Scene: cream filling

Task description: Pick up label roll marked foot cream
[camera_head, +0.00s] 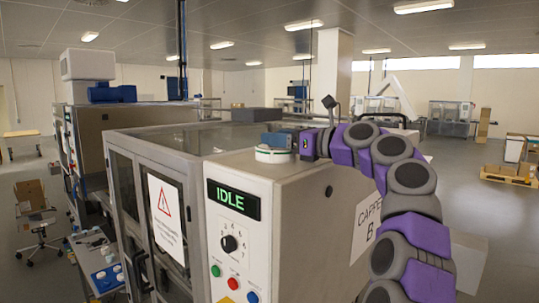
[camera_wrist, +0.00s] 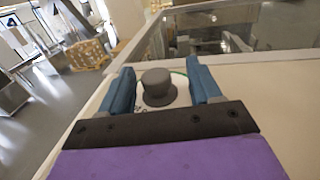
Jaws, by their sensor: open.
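A white round roll with a green band (camera_head: 275,154) sits on the flat top of the capping machine, near its front edge. No lettering on it is readable. My gripper (camera_head: 278,140) is right above and against it in the head view, reaching in from the right. In the wrist view my gripper (camera_wrist: 161,82) is open, with one blue finger on each side of a dark grey knob-shaped piece (camera_wrist: 157,86). White surface and a green edge of the roll (camera_wrist: 182,94) show around that piece. I cannot tell whether the fingers touch the roll.
The machine (camera_head: 240,260) has an IDLE display (camera_head: 233,200), a dial and coloured buttons on its front. A glass-topped guarded enclosure (camera_head: 180,140) adjoins it on the left. A side table (camera_head: 95,265) with blue and white round items stands lower left. Pallets with boxes stand far right.

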